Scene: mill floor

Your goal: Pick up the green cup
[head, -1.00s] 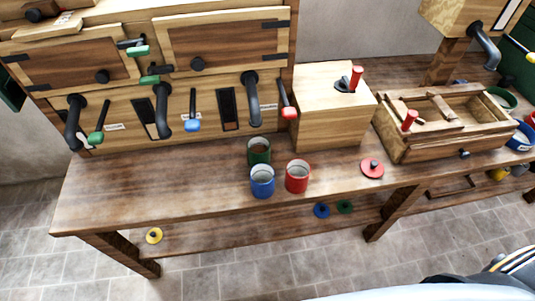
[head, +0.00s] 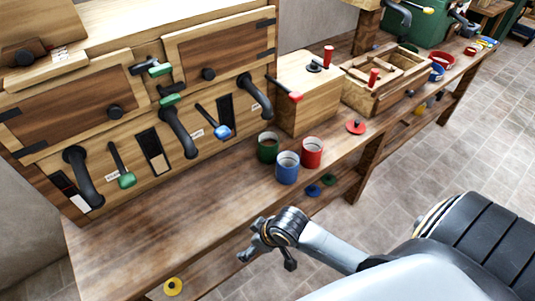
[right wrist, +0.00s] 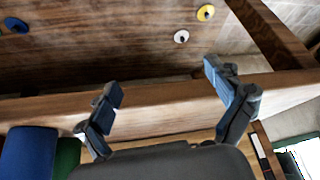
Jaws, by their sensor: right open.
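The green cup (head: 268,150) stands upright on the wooden bench, behind and left of the blue cup (head: 287,171) and left of the red cup (head: 312,153). My right gripper (head: 267,254) is open and empty at the bench's front edge, nearer to me than the cups and apart from them. In the right wrist view its spread fingers (right wrist: 162,80) are over the bench's edge. The blue cup (right wrist: 28,155) and part of the green cup (right wrist: 67,158) show at that view's lower left. My left gripper is out of view.
A wooden panel with levers and curved black pipes (head: 178,132) stands behind the bench. A wooden box (head: 305,98) and a divided tray (head: 390,87) are to the right. A red lid (head: 356,127) lies near the front edge. The bench's left front (head: 165,210) is clear.

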